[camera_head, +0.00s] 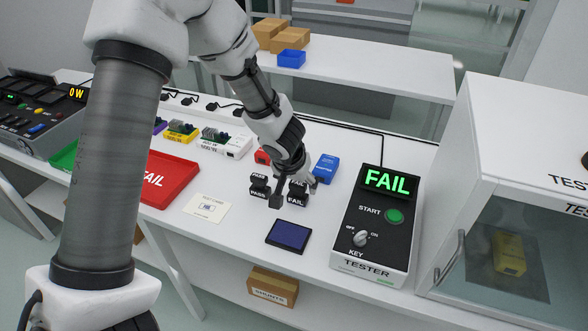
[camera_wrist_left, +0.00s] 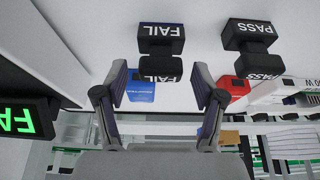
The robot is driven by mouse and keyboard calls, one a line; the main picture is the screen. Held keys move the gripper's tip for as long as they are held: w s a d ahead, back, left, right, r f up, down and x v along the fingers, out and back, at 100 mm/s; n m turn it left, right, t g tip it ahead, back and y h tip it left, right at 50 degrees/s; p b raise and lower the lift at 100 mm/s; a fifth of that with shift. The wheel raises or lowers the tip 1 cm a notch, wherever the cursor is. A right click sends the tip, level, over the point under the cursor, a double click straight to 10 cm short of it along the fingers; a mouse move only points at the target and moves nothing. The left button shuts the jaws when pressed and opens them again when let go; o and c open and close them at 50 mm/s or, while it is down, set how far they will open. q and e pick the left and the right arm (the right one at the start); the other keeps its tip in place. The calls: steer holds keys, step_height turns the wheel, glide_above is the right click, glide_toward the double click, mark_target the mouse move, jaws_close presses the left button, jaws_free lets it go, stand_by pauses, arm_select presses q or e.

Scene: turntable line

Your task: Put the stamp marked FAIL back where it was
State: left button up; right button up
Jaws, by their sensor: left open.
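The FAIL stamp (camera_head: 298,200) is a black stamp with white lettering, standing on the white table right of the PASS stamp (camera_head: 258,190). My left gripper (camera_head: 293,188) is at the FAIL stamp, with one finger in front of it. In the left wrist view, my open fingers (camera_wrist_left: 158,72) are on either side of the near part of the FAIL stamp (camera_wrist_left: 160,32), with gaps on both sides. The PASS stamp (camera_wrist_left: 250,35) is outside the fingers, to the right. The gripper holds nothing. My right gripper is not in view.
A dark blue ink pad (camera_head: 289,236) and a white card (camera_head: 206,207) lie in front. The tester (camera_head: 345,240), its screen showing FAIL, stands right. A blue box (camera_head: 325,168) is behind the stamps. A red FAIL tray (camera_head: 162,182) lies left. A glass-fronted cabinet (camera_head: 500,160) stands far right.

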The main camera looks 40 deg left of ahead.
arm_select(q)
steer(key=p+v, duration=0.3)
steer(key=v, duration=0.8)
steer(key=shift+f, duration=0.1)
stand_by(1.5)
